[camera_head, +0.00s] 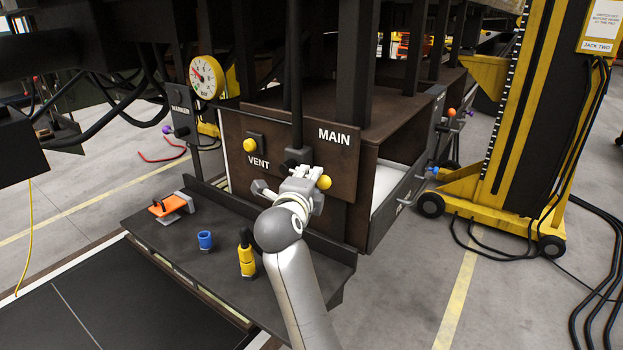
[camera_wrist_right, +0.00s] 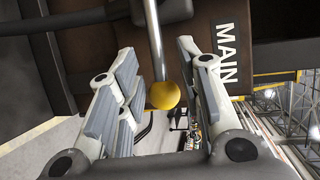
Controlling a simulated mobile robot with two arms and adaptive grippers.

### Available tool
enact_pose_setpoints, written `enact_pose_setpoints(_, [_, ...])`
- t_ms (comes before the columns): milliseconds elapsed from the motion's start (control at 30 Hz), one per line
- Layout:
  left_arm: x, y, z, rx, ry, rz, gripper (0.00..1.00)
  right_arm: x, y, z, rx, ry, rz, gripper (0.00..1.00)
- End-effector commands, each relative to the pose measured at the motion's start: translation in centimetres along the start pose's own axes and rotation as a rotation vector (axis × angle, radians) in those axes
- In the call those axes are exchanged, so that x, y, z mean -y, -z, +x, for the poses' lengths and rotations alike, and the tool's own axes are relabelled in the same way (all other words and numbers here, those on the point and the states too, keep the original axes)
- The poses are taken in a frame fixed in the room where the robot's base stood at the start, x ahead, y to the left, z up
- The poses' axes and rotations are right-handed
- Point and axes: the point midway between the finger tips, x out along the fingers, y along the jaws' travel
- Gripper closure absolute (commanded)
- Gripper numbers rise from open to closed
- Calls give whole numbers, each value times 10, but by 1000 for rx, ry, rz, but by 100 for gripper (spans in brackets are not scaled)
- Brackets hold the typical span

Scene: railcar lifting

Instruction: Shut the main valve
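The main valve's lever ends in a yellow ball knob (camera_head: 324,182), below the white word MAIN on the brown panel (camera_head: 345,160). My right gripper (camera_head: 300,180) is at the panel, next to this knob. In the right wrist view, the knob (camera_wrist_right: 163,95) on its metal rod (camera_wrist_right: 154,40) is between the two fingers of my open right gripper (camera_wrist_right: 160,95). My gripper hides most of the valve body in the head view. My left gripper is not in view.
The vent valve's yellow knob (camera_head: 249,145) is left on the panel. A round gauge (camera_head: 207,77) is above it. The shelf (camera_head: 222,262) holds an orange tool (camera_head: 168,206), a blue cup-like part (camera_head: 205,240) and a yellow-black item (camera_head: 247,258). A yellow jack (camera_head: 520,120) stands right.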

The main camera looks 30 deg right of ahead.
Motion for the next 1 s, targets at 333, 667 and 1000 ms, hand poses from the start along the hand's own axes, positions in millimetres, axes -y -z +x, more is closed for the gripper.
enact_pose_setpoints(333, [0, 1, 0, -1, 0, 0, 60, -1, 4, -36, -4, -2, 1, 66])
enact_pose_setpoints(667, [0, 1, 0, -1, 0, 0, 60, 0, 4, -36, -4, -2, 0, 66])
enact_pose_setpoints(1000, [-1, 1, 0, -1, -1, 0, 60, 16, 16, -39, -24, 126, -16, 66])
